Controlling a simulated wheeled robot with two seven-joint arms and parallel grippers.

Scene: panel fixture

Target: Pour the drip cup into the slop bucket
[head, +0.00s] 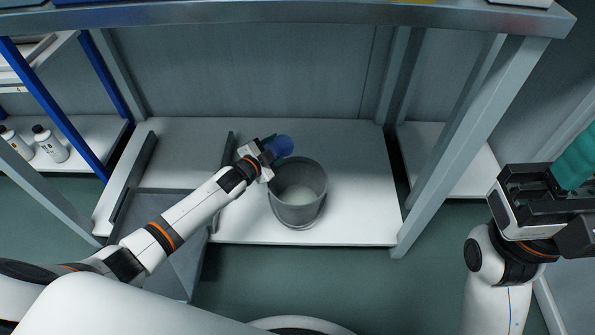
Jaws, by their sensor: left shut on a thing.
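The blue drip cup (283,145) is at the rim of the slop bucket, at its upper left. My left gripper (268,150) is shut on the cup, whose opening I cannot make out. The grey slop bucket (297,207) stands upright on the white lower shelf (355,215), and its pale inside shows. My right gripper (550,188) is at the right edge, far from the bucket, beside a teal thing (577,163) cut off by the frame. Its fingers are not clear, so I cannot tell whether it holds this.
A metal bench edge (300,17) runs overhead, with a leg (470,140) right of the bucket. A grey sloped tray (160,215) lies left of the bucket, under my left arm. White bottles (50,144) stand on a blue-framed rack at far left. The shelf right of the bucket is clear.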

